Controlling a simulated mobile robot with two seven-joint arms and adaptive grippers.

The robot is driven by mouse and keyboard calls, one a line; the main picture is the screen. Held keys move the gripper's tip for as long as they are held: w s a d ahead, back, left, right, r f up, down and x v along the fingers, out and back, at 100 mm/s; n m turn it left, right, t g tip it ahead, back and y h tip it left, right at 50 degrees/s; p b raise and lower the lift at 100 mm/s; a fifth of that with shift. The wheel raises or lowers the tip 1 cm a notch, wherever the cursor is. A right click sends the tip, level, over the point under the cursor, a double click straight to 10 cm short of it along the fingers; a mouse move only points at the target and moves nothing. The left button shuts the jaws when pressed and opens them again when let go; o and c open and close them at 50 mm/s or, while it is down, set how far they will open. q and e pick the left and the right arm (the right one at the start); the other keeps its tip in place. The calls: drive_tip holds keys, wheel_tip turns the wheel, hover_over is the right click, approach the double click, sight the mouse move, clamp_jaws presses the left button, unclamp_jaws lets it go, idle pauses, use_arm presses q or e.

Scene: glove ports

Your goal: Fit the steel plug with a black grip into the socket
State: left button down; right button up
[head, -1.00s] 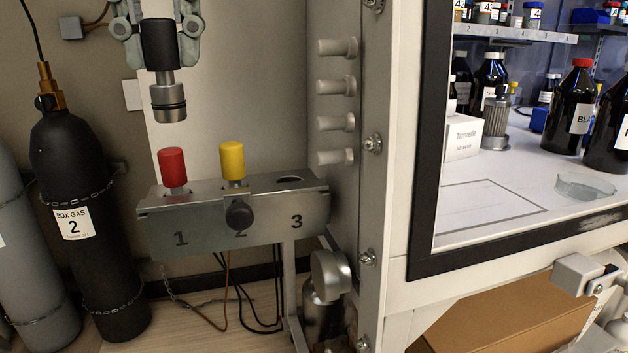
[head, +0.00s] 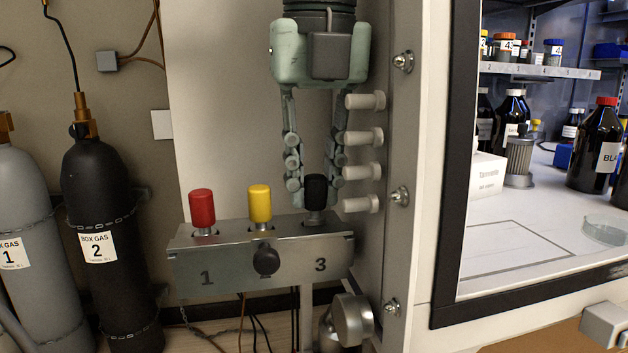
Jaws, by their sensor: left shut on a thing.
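The plug with the black grip (head: 316,189) stands upright at the socket numbered 3, at the right end of the steel block (head: 230,268). A short band of its steel shows under the grip, level with the block's top; its lower part is hidden in or behind the block. My left gripper (head: 315,186) comes down from above, its two fingers on either side of the black grip, shut on it. A red-capped plug (head: 202,207) stands at position 1 and a yellow-capped plug (head: 260,204) at the middle position. My right gripper is not in view.
Several pale pegs (head: 364,137) stick out from the frame post close to the right of my left gripper. Gas cylinders (head: 100,190) stand at the left. A round metal fitting (head: 352,320) is below the block. The glove-box window is at the right.

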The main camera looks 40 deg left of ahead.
sight(318, 181)
use_arm(q)
drive_tip(key=shift+f, duration=0.25)
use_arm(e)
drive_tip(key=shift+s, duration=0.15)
use_arm(q)
drive_tip(key=shift+f, duration=0.15)
drive_tip(key=c, duration=1.4)
unclamp_jaws()
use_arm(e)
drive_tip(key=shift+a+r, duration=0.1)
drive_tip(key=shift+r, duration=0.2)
use_arm(q)
drive_tip(key=shift+r, duration=0.4)
wheel_tip(318, 181, up, 11)
drive_tip(key=s+d+p, duration=0.1)
drive_tip(key=shift+r, duration=0.2)
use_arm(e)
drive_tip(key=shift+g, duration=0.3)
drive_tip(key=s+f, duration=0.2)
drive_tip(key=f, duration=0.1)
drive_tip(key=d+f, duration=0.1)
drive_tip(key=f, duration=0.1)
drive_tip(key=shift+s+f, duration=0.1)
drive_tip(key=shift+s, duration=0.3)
